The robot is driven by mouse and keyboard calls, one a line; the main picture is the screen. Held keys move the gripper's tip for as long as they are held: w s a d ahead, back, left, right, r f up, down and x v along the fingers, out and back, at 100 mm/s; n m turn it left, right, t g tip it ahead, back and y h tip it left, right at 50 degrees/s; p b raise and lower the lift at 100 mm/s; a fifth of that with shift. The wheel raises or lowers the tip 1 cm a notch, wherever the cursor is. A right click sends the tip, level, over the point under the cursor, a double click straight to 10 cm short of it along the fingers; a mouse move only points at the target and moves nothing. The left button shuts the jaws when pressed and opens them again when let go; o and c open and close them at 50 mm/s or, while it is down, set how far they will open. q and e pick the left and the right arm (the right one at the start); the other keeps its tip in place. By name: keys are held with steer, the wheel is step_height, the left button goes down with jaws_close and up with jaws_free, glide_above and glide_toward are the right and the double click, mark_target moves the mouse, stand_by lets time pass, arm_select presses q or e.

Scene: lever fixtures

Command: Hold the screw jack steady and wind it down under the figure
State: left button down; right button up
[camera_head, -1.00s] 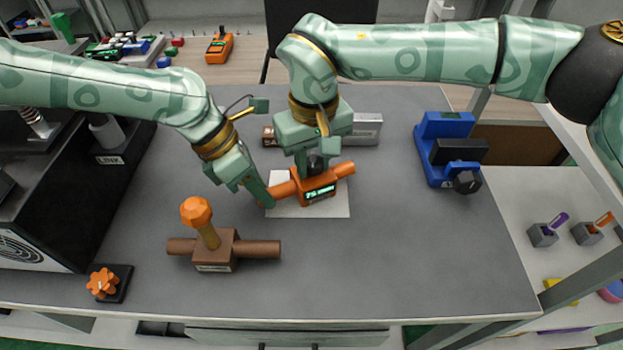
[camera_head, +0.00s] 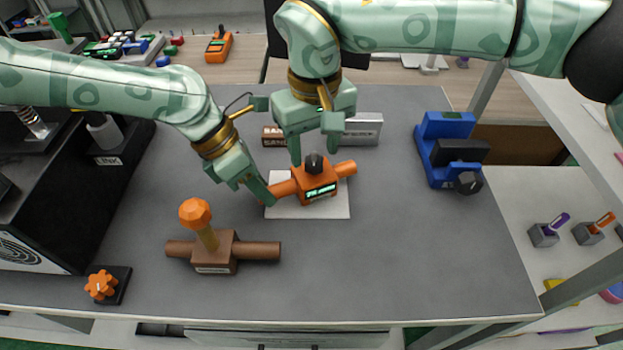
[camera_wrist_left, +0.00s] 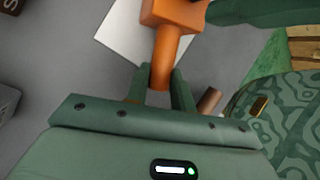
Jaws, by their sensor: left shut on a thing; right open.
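The orange screw jack (camera_head: 318,186) sits on a white sheet (camera_head: 338,209), with a lit green display on its front, a black knob (camera_head: 313,162) on top and a round bar out of each side. My left gripper (camera_head: 269,196) is shut on the jack's left bar. The left wrist view shows this bar (camera_wrist_left: 162,62) between the fingers. My right gripper (camera_head: 317,150) is open above the knob, its fingers to either side and apart from it. The display's figure is too small to read surely.
A brown fixture (camera_head: 215,253) with an orange-topped lever stands in front on the left. A blue device (camera_head: 445,145) stands at the right. Grey and brown blocks (camera_head: 366,129) lie behind the jack. The table's front right is clear.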

steer(key=shift+r, duration=0.4)
